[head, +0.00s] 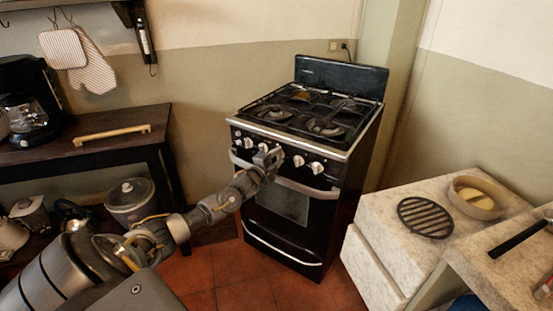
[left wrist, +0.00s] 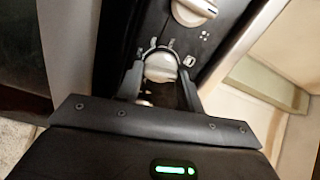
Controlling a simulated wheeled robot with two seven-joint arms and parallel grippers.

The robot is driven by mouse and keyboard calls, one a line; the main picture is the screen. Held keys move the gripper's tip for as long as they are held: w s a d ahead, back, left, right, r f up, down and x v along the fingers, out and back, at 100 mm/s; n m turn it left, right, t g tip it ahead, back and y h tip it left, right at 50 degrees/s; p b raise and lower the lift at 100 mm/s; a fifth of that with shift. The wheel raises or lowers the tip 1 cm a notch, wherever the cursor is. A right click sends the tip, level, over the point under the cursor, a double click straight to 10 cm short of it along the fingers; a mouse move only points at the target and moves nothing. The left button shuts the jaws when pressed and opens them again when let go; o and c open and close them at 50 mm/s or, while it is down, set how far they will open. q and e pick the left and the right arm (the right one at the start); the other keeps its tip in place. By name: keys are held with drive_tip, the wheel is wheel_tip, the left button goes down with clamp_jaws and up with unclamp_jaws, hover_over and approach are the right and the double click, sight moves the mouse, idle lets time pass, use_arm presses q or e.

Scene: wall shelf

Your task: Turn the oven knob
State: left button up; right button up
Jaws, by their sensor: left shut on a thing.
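The black oven (head: 313,215) stands against the wall with a row of white knobs on its front panel. My left gripper (head: 268,158) reaches that panel near the middle of the row and covers part of it in the head view. In the left wrist view, a white oven knob (left wrist: 161,66) sits between the two dark fingers of my left gripper (left wrist: 160,74), which is shut on it. Another white knob (left wrist: 193,10) shows beyond it on the panel. My right gripper is in neither view.
The oven door handle (head: 285,178) runs just below the knobs. A dark wooden table (head: 95,150) stands at left, with a coffee maker (head: 30,105) on it. A pale stone counter (head: 385,210) at right holds a black grate (head: 426,217). Red floor lies before the oven.

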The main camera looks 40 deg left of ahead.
use_arm(q)
drive_tip(key=shift+f+m, duration=0.1)
drive_tip(key=shift+m, duration=0.9)
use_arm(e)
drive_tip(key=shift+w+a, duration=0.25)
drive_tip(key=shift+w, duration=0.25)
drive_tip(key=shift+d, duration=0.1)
